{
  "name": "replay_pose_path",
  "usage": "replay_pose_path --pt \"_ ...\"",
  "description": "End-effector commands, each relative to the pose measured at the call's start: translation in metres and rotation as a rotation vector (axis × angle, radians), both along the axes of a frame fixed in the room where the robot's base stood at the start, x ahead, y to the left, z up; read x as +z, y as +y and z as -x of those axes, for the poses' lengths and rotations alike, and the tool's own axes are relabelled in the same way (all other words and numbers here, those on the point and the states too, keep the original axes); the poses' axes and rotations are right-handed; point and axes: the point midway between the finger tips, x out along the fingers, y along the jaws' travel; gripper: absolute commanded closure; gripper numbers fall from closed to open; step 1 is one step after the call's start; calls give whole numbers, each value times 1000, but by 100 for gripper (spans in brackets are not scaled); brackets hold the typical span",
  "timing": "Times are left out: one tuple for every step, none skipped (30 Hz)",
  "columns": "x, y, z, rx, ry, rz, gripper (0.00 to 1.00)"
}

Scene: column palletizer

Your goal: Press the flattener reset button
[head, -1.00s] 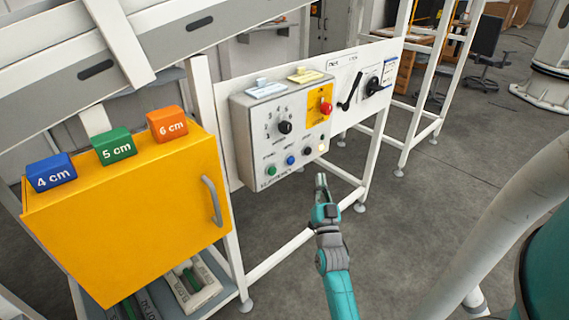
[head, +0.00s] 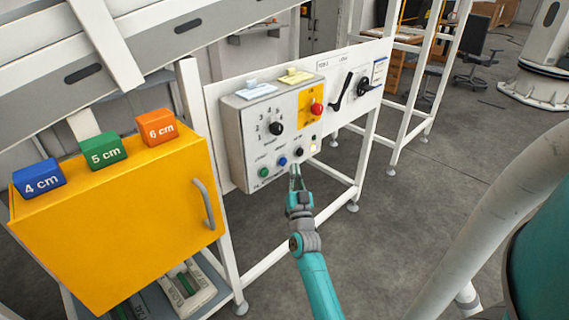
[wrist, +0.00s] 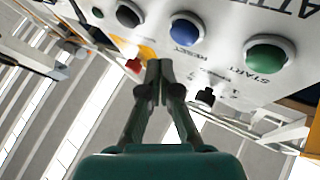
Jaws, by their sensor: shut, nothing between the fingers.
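The grey control box (head: 243,140) hangs on a white panel, with part of its lettering, "ATTE", showing upside down in the wrist view. Its blue button (head: 282,161) sits in the bottom row, between a green button (head: 263,172) and a black button (head: 299,152). In the wrist view the blue button (wrist: 186,28) is labelled RESET and the green one (wrist: 267,53) START. My gripper (head: 295,170) is shut and empty, its tips just below and right of the blue button in the head view. The tips (wrist: 159,68) look apart from the blue button in the wrist view.
A black knob (head: 276,128) and a red button on yellow (head: 316,108) sit higher on the box. A yellow cabinet (head: 120,220) with size blocks stands left. A black lever (head: 340,92) is to the right. White frame legs stand below.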

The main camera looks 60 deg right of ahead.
Motion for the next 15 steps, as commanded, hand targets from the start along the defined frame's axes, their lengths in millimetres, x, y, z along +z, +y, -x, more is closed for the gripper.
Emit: replay_pose_path --pt "0 -1 -4 1 0 0 100" --pt "0 -1 -6 0 1 1 100" --pt "0 -2 -8 0 1 1 100" --pt "0 -2 -9 0 0 0 100" --pt "0 -3 -10 0 0 0 100" --pt "0 -3 -11 -1 -1 0 100" --pt "0 -3 -12 -1 -1 0 100" --pt "0 -3 -12 -2 0 1 100" --pt "0 -3 -13 -2 0 1 100" --pt "0 -3 -13 -2 0 1 100" --pt "0 -3 -13 -2 0 1 100" --pt "0 -3 -13 -1 0 0 100" --pt "0 -3 -13 -1 0 0 100" --pt "0 -3 -13 -1 0 0 100" --pt "0 -3 -13 -1 0 0 100"
